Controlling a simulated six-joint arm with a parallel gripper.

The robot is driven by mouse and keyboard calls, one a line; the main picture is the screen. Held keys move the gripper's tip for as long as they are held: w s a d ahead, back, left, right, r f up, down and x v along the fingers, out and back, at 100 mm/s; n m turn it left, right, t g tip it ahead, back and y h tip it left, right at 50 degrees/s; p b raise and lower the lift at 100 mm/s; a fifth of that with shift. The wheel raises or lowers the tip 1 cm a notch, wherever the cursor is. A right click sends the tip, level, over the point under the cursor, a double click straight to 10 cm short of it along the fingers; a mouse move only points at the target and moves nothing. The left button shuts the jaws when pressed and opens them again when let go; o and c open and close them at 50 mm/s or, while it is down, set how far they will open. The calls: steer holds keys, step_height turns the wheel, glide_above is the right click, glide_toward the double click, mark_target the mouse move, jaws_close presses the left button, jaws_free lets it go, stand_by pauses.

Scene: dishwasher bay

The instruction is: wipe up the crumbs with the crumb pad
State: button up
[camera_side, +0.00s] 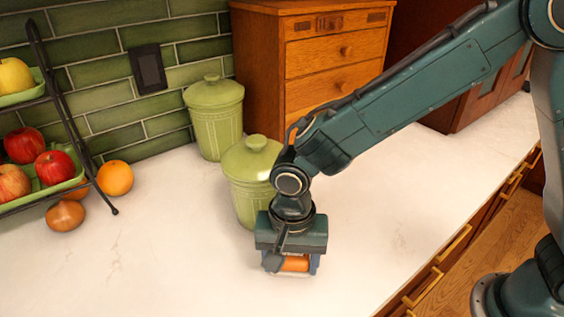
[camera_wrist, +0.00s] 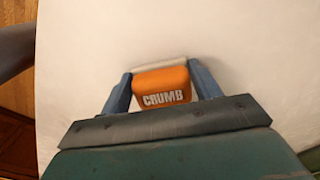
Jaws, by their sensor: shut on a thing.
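The crumb pad is orange on top with the word CRUMB in white, and a pale edge shows along its far side; it is in the wrist view (camera_wrist: 162,84) and partly visible in the side view (camera_side: 295,264). My gripper (camera_side: 291,266) points down over the white counter, in front of the nearer green canister. Its two blue fingers, also in the wrist view (camera_wrist: 163,92), are shut on the pad from both sides. The pad is at or just above the counter; I cannot tell if it touches. I see no crumbs clearly in either view.
Two green lidded canisters, nearer (camera_side: 247,190) and farther (camera_side: 214,125), stand behind my gripper. A wooden drawer chest (camera_side: 305,60) is at the back. A tiered fruit rack (camera_side: 70,125), an orange (camera_side: 115,178) and an onion (camera_side: 65,216) are at left. The front counter (camera_side: 180,270) is clear.

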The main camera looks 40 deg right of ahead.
mark_target(272, 284)
steer(key=shift+a, duration=2)
step_height(272, 284, up, 8)
steer(key=shift+r, duration=0.15)
